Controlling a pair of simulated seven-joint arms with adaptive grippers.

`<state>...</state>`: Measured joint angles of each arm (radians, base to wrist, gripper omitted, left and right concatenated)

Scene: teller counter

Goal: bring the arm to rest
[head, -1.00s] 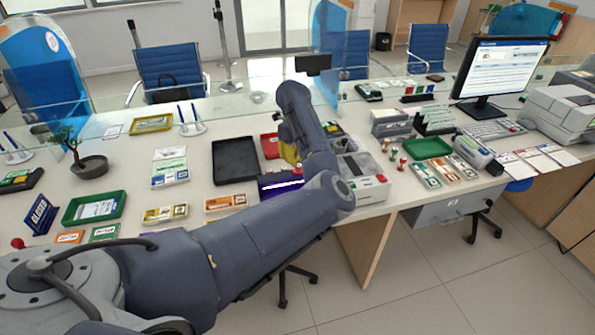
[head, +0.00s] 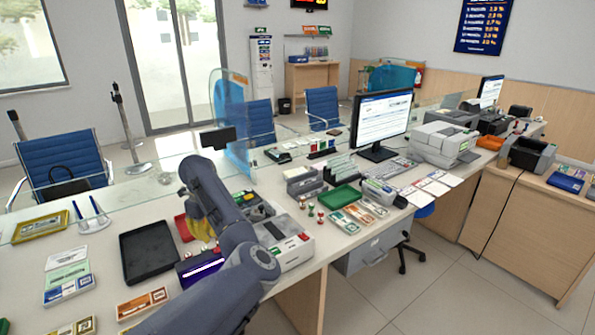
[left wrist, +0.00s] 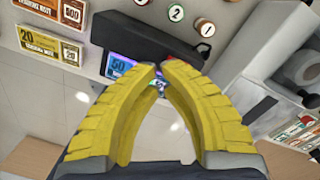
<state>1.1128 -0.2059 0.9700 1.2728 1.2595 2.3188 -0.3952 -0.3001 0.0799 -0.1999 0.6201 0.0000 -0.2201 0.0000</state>
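My left arm reaches from the bottom of the head view over the counter (head: 100,232). Its gripper (head: 201,230) has yellow fingers, partly hidden by the arm, above the near edge of the counter beside a dark device with a violet light (head: 200,268). In the left wrist view the yellow fingertips (left wrist: 160,68) come nearly together with only a narrow gap. No held object can be made out between them. Beyond the tips is the dark device with a violet-lit note marked 50 (left wrist: 118,66). My right gripper is not in view.
A black tray (head: 148,254) and a red tray (head: 184,228) lie close to the gripper. A grey machine (head: 285,245) stands just right of it. Stamps, a green tray (head: 341,198) and a monitor (head: 382,120) are farther right. A glass screen runs along the back.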

